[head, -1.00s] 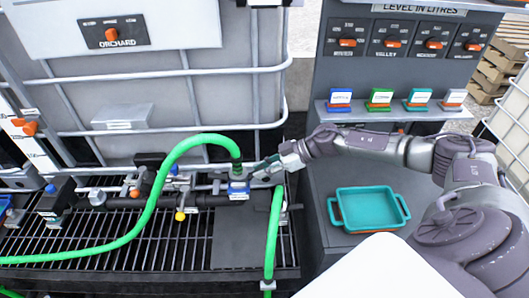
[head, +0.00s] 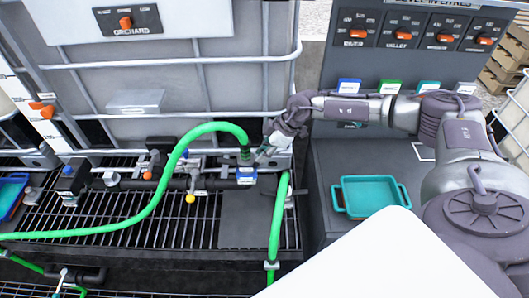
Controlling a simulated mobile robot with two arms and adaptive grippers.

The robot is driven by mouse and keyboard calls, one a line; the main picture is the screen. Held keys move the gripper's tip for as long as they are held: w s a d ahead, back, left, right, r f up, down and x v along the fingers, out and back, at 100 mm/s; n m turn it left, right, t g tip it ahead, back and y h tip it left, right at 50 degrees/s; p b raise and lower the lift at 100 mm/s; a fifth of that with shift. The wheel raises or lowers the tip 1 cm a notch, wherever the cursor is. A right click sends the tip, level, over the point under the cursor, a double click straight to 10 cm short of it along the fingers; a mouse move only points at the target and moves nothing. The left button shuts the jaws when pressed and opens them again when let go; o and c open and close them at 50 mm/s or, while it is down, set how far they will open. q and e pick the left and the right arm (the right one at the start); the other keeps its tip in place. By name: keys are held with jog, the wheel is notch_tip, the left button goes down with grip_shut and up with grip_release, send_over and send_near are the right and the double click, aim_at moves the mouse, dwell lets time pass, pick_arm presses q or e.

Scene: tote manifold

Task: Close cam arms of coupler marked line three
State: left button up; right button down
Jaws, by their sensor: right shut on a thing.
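A coupler (head: 246,173) with a blue and white label sits on the manifold, with the end of a green hose (head: 207,127) standing upright in it. My right gripper (head: 262,158) reaches in from the right and is shut at the coupler's right side, on what looks like a cam arm. The cam arm is mostly hidden by the fingers, and the label is too small to read. My left gripper is not in view.
A second green hose (head: 278,225) hangs just right of the coupler. A caged tank (head: 190,80) stands behind. A teal tray (head: 369,196) lies on the grey bench at right. Small valves (head: 190,198) line the manifold over a grating.

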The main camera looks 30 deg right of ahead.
jog(key=c, duration=1)
grip_release()
jog(key=shift+c, duration=0.2)
jog(key=v, duration=1.2)
